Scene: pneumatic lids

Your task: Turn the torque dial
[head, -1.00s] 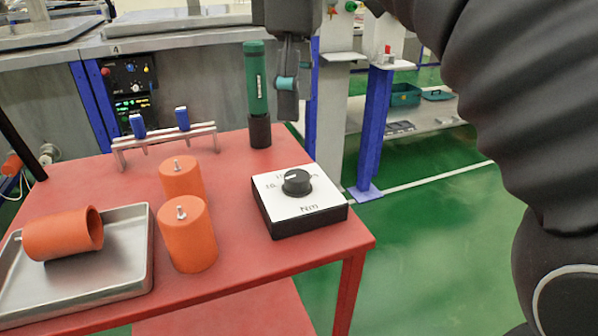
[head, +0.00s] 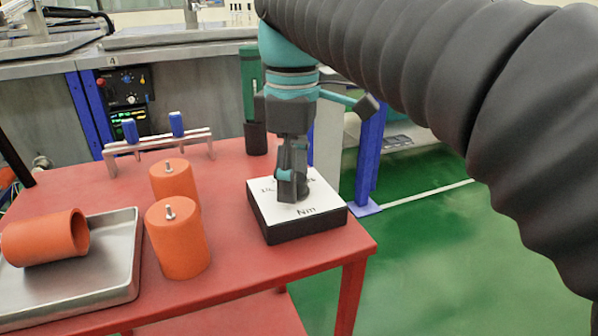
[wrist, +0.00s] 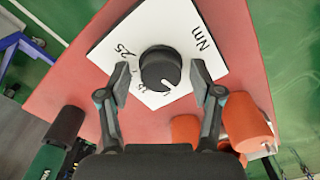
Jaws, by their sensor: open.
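The torque dial is a black round knob (wrist: 160,66) with a white pointer line, on a white-topped box (head: 318,225) marked "Nm" with numbers. The box sits at the right of the red table. My gripper (head: 291,195) is directly over the dial, pointing down. In the wrist view its open fingers (wrist: 160,78) stand on either side of the knob, with a visible gap at each side. The pointer line faces the lower side of the wrist view. In the head view my gripper hides most of the knob. I cannot tell whether the fingertips reach down to its height.
Two upright orange cylinders (head: 177,237) stand left of the box. A metal tray (head: 119,250) holds another orange cylinder (head: 46,238) on its side. A rack with blue-topped pieces (head: 158,144) and a green tool in a black holder (head: 256,138) stand behind.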

